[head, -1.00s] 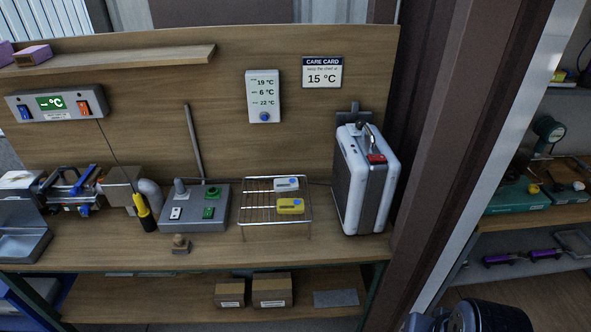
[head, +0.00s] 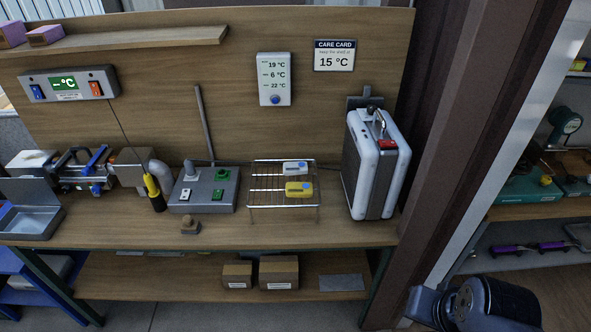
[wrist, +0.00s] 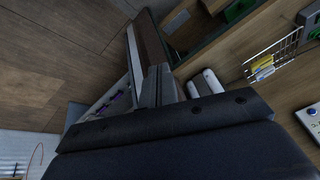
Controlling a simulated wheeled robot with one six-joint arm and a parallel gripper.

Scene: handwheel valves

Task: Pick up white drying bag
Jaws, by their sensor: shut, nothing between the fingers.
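The white drying bag (head: 294,167) is a small white packet with a blue mark, lying on the wire rack (head: 268,204) on the bench. A yellow packet (head: 299,189) lies just in front of it on the same rack. In the wrist view the rack (wrist: 284,52) is at the upper right, with the yellow packet (wrist: 264,73) and the white bag (wrist: 262,62) small on it. My gripper (wrist: 158,72) is shut and empty, well away from the rack. In the head view only part of my arm shows, at the lower right; my fingertips are not seen there.
A silver case (head: 377,165) stands right of the rack. A grey switch box (head: 205,190) with an upright rod is left of it. A brown post (head: 440,170) divides the bench from shelves at right. The bench front before the rack is clear.

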